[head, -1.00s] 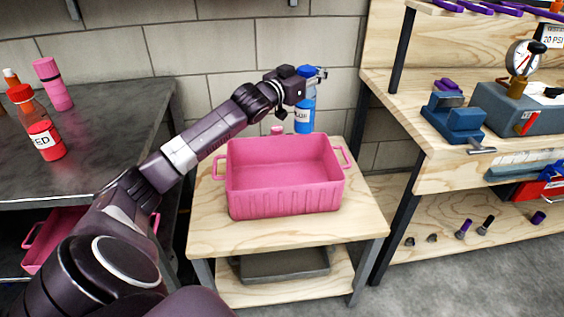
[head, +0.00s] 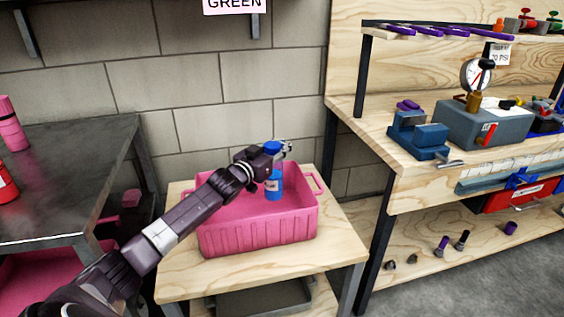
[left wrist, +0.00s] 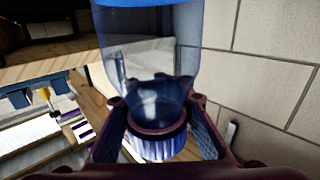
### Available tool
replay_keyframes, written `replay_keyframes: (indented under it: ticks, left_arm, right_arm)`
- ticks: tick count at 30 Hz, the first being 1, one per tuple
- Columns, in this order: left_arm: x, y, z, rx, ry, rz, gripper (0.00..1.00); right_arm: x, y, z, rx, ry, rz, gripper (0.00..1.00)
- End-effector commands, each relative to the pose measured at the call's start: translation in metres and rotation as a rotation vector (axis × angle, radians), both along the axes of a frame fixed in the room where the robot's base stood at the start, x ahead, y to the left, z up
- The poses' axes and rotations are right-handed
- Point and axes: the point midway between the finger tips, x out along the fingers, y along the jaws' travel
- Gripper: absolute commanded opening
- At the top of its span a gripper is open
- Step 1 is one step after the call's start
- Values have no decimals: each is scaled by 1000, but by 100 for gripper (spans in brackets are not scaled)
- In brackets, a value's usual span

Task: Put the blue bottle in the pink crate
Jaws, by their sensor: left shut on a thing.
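The blue bottle (head: 273,186) stands upright, its lower part showing against the inside of the pink crate (head: 258,232). I cannot tell whether its base touches the crate floor. My left gripper (head: 278,151) is shut on the bottle near its cap. In the left wrist view the translucent blue body of the bottle (left wrist: 150,45) fills the upper middle, with the gripper's fingers (left wrist: 158,128) on both sides of its ribbed cap. The crate sits on a small wooden table. My right gripper is not in view.
A dark metal table (head: 70,165) at the left holds a pink bottle (head: 11,125) and a red bottle (head: 5,185). The wooden workbench (head: 420,185) at the right carries a blue vise (head: 418,135) and a gauge. A block wall stands behind the crate.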

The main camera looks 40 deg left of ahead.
Motion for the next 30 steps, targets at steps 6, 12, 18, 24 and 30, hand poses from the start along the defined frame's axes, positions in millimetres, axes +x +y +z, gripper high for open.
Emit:
replay_keyframes:
  ticks: [6, 12, 18, 24, 30]
  left_arm:
    - [0, 0, -38, -3, 3, 1, 0]
    - [0, 0, -53, 0, -1, 0, 0]
    - [0, 0, -53, 0, 0, 0, 0]
    - [0, 0, -57, 0, 2, 0, 22]
    - [0, 0, -57, 0, 3, 0, 43]
  right_arm:
    - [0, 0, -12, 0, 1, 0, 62]
    - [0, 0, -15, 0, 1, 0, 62]
    - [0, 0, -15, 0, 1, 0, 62]
    - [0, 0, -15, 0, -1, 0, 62]
    - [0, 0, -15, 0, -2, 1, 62]
